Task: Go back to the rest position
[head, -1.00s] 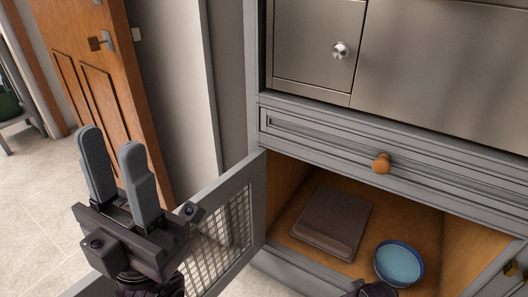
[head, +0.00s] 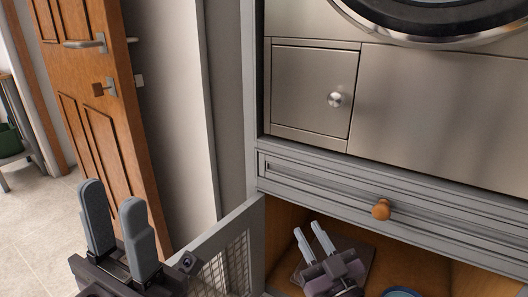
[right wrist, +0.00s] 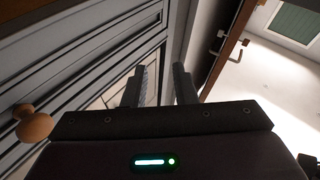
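My left gripper (head: 117,235) is raised at the lower left of the head view, its two grey fingers apart with nothing between them. My right gripper (head: 312,243) shows in front of the open cabinet compartment (head: 281,225). Its fingers are a little apart and empty. In the right wrist view its fingers (right wrist: 160,88) point up and away with a gap between them.
The open mesh door (head: 230,262) stands between my left gripper and the compartment. A drawer with a wooden knob (head: 381,209) is above. A wooden door (head: 95,120) stands behind.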

